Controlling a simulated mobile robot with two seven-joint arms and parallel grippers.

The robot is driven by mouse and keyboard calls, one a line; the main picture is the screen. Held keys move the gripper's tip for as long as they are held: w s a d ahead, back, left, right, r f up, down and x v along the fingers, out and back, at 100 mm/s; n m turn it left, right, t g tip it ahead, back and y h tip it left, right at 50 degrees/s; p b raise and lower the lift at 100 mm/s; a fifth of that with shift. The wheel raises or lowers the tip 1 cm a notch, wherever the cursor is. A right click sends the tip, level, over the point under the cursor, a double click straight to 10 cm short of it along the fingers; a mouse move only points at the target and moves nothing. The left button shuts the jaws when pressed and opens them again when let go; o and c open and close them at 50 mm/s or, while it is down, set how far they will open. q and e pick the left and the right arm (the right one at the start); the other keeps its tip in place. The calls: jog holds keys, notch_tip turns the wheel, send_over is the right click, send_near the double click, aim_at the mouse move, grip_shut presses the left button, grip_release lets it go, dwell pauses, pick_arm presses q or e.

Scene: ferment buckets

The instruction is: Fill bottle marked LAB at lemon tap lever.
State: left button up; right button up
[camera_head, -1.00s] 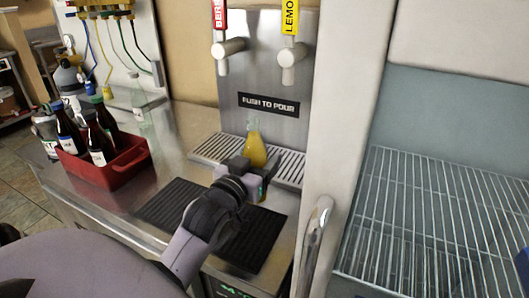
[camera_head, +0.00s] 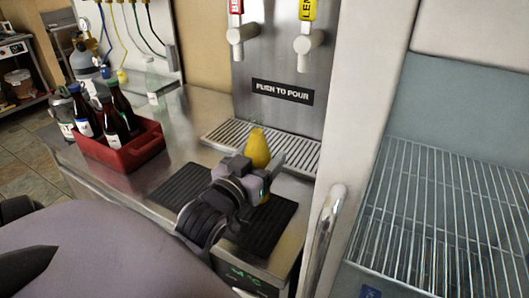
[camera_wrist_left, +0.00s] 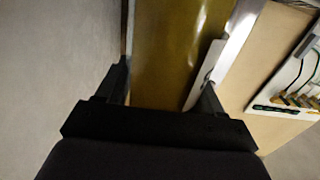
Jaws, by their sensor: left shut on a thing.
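My left gripper (camera_head: 252,181) is shut on a bottle (camera_head: 257,148) filled with yellow liquid, near the front edge of the drip grate below the taps. In the left wrist view the yellow bottle (camera_wrist_left: 172,50) fills the space between the fingers. No LAB marking is readable on it. The lemon tap lever (camera_head: 308,10), yellow with partly cut-off lettering, stands above its white tap (camera_head: 307,45), up and to the right of the bottle. The bottle is apart from the tap. My right gripper is not in view.
A red-handled tap (camera_head: 238,38) is left of the lemon one. A red crate (camera_head: 120,155) of dark bottles stands at the left. A black ribbed mat (camera_head: 180,187) lies before the drip grate (camera_head: 218,133). A wire-shelved fridge (camera_head: 440,200) is at the right.

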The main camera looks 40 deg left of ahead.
pick_arm(q)
jog(key=p+v, duration=0.3)
jog(key=v, duration=0.8)
jog(key=shift+r+p, duration=0.15)
jog(key=shift+p, duration=0.15)
jog(key=shift+d, duration=0.1)
dwell(0.3)
jog(key=shift+w, duration=0.1)
jog(key=shift+b+x, duration=1.75)
jog(key=shift+x, duration=2.5)
